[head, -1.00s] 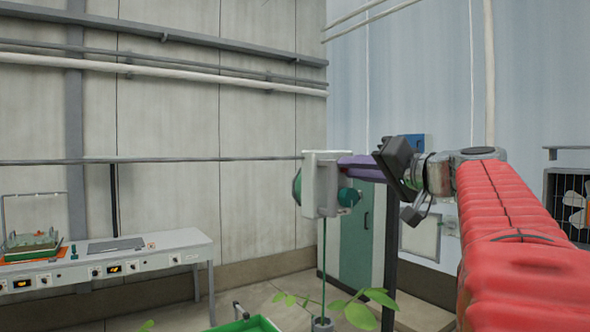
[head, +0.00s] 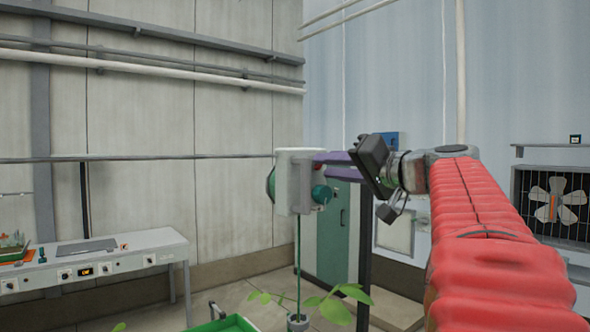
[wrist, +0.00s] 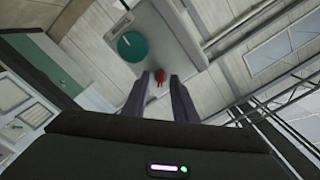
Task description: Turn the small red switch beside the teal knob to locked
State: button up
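The teal knob (head: 321,195) sits on the right face of a white box (head: 293,175) on a thin green post. In the wrist view the teal knob (wrist: 132,46) is at the upper left of the box's grey face (wrist: 168,25).
A second teal round part (head: 271,184) is on the box's left side. A green plant (head: 336,303) and a green tray (head: 225,324) are below. A workbench (head: 120,262) stands left, a teal cabinet (head: 325,240) behind, and a caged fan (head: 553,200) right.

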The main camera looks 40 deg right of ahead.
jog(key=s, duration=1.3)
jog(key=shift+d, duration=0.15)
jog(key=shift+f, duration=0.1)
jog(key=w+a+f+n+g, duration=0.1)
jog(key=w+a+f+g, duration=0.25)
jog(key=f, duration=0.65)
jog(key=w+a+f+n+g, duration=0.15)
jog(key=a+f+g, duration=0.3)
jog(key=f, duration=0.55)
jog(key=w+a+f+n+g, duration=0.1)
jog(key=w+a+f+g, duration=0.3)
jog(key=f, duration=0.6)
jog(key=s+a+f+n, duration=0.2)
jog(key=s+a+f, duration=0.4)
jog(key=a, duration=0.4)
jog(key=s+a+f+n, duration=0.3)
jog(key=s+a+f, duration=0.2)
jog(key=a+f, duration=0.4)
jog(key=shift+s+a+h, duration=0.3)
jog(key=shift+s+a, duration=0.05)
jog(key=shift+a, duration=0.4)
jog(key=shift+f, duration=0.1)
